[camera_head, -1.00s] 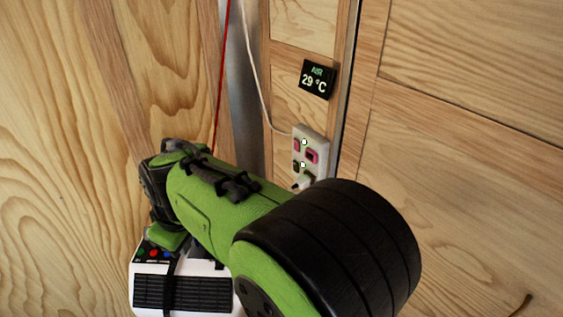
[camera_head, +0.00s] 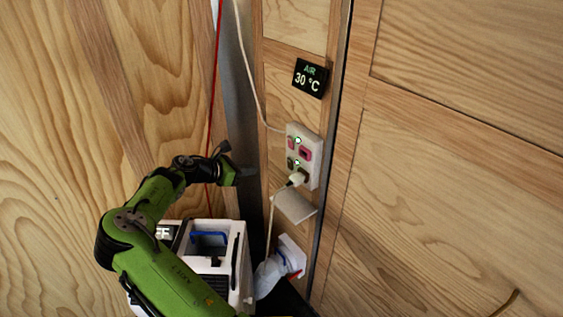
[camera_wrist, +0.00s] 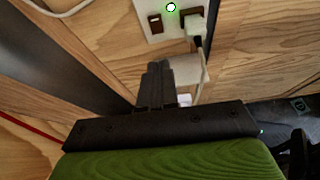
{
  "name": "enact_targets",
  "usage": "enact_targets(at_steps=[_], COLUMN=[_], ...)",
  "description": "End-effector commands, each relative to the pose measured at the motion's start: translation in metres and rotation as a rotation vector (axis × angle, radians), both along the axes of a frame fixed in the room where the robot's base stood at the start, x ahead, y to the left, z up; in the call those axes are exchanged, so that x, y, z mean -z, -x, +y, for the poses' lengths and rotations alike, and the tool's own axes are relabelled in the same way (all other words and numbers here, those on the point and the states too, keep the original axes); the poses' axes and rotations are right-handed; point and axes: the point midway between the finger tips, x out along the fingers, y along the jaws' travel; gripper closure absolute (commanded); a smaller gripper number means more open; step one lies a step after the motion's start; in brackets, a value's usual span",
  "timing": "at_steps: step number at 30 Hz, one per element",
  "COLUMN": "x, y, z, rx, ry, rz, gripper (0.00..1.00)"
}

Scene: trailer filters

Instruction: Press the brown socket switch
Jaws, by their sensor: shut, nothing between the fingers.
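The white socket panel (camera_head: 316,145) is on the wood wall, right of my gripper (camera_head: 243,172) in the head view. Its brown switch (camera_head: 290,162) is at the lower left, beside a lit green lamp (camera_head: 297,162). In the wrist view the brown switch (camera_wrist: 155,23) is at the top, just above and a little left of my gripper (camera_wrist: 158,68). My gripper is shut and empty, pointing toward the panel. A gap shows between the fingertips and the panel in the head view.
A white plug (camera_head: 296,180) with a cable sits in the lower socket. A pink switch (camera_head: 291,143) and pink socket (camera_head: 305,153) are above. A pale shelf (camera_head: 295,206) juts out below. A white and black box (camera_head: 236,262) stands beneath my arm.

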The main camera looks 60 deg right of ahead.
Motion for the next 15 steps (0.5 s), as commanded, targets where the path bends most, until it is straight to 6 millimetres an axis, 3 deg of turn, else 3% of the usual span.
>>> enact_targets(at_steps=[11,15], x=[0.001,0.008], y=[0.0,0.007], z=[-0.003,-0.017], rx=[-0.01,-0.007], ry=[0.006,0.005], rz=[0.023,0.023], gripper=[1.0,1.0])
